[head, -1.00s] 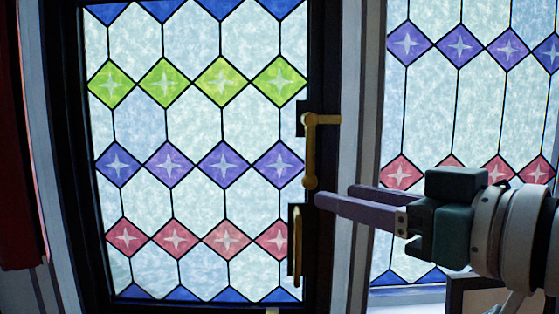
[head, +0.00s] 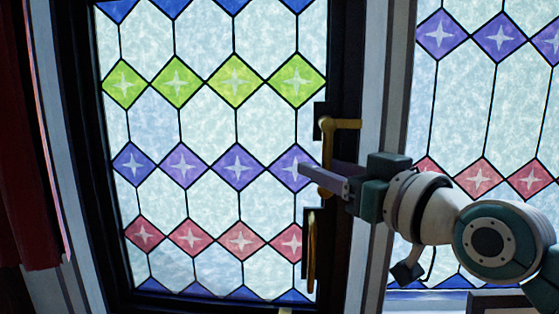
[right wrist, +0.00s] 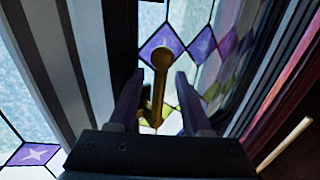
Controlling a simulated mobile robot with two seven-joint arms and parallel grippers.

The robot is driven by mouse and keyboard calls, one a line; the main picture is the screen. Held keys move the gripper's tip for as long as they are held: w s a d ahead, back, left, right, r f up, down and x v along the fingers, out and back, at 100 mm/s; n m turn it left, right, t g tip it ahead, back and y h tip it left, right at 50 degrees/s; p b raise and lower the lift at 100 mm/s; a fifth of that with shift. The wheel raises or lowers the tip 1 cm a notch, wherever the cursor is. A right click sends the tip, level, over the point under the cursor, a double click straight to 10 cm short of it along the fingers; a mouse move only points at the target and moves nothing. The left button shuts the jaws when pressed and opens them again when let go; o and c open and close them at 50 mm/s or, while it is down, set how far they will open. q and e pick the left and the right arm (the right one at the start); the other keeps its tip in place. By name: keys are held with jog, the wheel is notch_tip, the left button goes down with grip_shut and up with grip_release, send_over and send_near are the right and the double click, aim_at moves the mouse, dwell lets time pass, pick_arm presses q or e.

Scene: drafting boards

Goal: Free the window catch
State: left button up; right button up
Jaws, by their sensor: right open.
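The window catch (head: 326,145) is a brass lever on a dark plate at the right edge of the stained-glass window (head: 215,120). It has a short arm to the right at its top and a long arm hanging down. My right gripper (head: 303,168) reaches in from the right, its fingers at the lower part of the long arm. In the right wrist view the catch (right wrist: 159,85) stands between the two spread fingers of the gripper (right wrist: 158,80), with gaps on both sides. The gripper is open. My left gripper is out of view.
A second brass handle (head: 311,255) sits on the frame just below the catch. The dark window frame (head: 345,70) and a pale post stand to the right, with another stained-glass pane (head: 455,110) beyond. A dark red curtain (head: 25,150) hangs at the left.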

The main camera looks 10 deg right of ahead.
jog(key=shift+w, duration=0.15)
grip_shut()
dwell(0.4)
dwell(1.0)
